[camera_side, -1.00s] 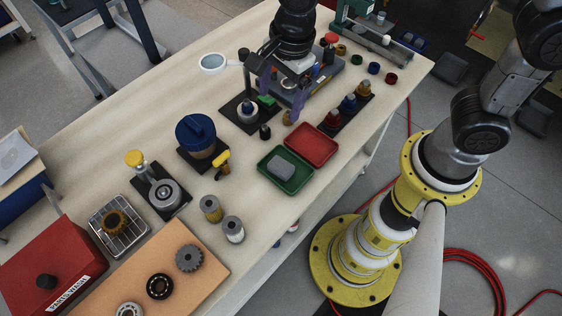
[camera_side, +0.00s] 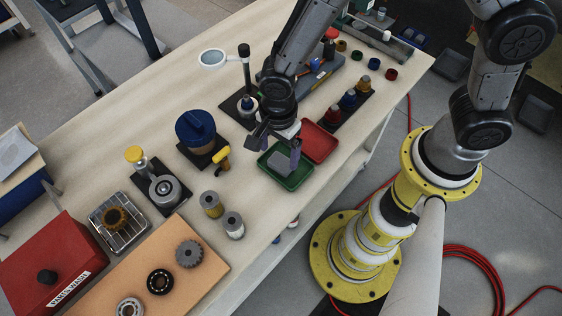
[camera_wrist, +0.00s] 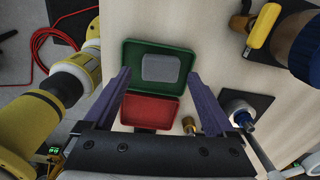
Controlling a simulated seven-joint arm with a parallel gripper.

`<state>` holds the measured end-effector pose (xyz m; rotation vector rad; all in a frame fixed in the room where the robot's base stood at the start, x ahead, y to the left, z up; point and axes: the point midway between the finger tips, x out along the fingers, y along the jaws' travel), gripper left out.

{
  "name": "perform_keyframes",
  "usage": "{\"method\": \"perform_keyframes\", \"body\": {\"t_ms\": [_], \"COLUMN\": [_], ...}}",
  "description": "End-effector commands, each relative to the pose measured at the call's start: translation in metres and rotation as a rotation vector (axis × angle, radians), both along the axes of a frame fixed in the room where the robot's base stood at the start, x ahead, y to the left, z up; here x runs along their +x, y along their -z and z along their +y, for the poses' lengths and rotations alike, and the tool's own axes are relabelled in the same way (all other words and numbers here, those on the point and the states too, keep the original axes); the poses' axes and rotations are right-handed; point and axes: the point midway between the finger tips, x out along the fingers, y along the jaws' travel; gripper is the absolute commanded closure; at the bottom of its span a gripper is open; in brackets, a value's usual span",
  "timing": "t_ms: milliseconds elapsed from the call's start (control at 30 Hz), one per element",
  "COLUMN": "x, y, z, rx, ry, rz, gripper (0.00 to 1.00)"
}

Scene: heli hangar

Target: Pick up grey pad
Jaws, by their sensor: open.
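The grey pad (camera_side: 281,162) lies in the green tray (camera_side: 296,183) near the table's front edge. In the wrist view the pad (camera_wrist: 160,68) is a light grey rounded block lying flat on the floor of the green tray (camera_wrist: 131,57), with bare tray around it. My gripper (camera_side: 278,151) is above the green tray, near the pad. In the wrist view its two purple fingers (camera_wrist: 160,83) are wide apart, with nothing between them, on either side of the tray. The exact height above the pad cannot be told.
A red tray (camera_side: 322,147) adjoins the green one. A yellow-handled tool (camera_side: 222,160) and a blue-topped pot (camera_side: 196,131) stand to the left, with small jars (camera_side: 211,205) nearby. A post (camera_side: 245,75) with a magnifier stands behind. The bare table front lies beside the trays.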

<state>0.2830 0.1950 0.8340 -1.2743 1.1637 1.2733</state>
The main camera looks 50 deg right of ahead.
Motion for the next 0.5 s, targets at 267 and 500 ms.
{"method": "perform_keyframes", "body": {"t_ms": [267, 500], "x": [0.002, 0.003], "y": [0.039, 0.047], "z": [-0.001, 0.0], "rx": [-0.003, -0.001], "ry": [0.001, 0.0], "rz": [0.005, 0.001], "gripper": [0.1, 0.1]}}
